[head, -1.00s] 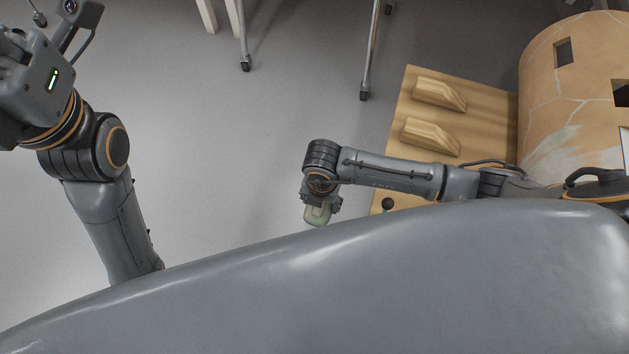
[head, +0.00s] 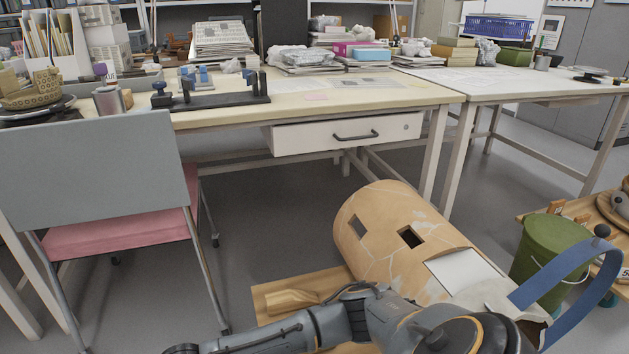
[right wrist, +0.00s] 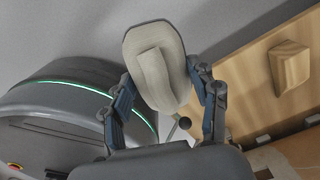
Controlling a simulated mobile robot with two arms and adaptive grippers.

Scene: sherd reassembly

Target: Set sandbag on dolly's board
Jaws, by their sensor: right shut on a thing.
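A pale beige sandbag (right wrist: 156,62) shows in the right wrist view, between the fingers of my right gripper (right wrist: 162,80). The gripper is shut on it and holds it up off the grey floor. The dolly's wooden board (head: 326,281) lies low at the bottom centre of the head view, partly hidden by my right arm. The board also shows at the right of the right wrist view (right wrist: 248,88), to the right of the sandbag and apart from it in the picture. My left gripper is in neither view, and the right gripper and sandbag are out of the head view.
A large cracked clay vessel (head: 385,232) with square holes lies on the board. A wooden chock (head: 291,300) sits on the board's left part. A green bin (head: 549,256) stands at the right. A chair (head: 110,190) and worktables (head: 400,95) stand behind. Floor between them is open.

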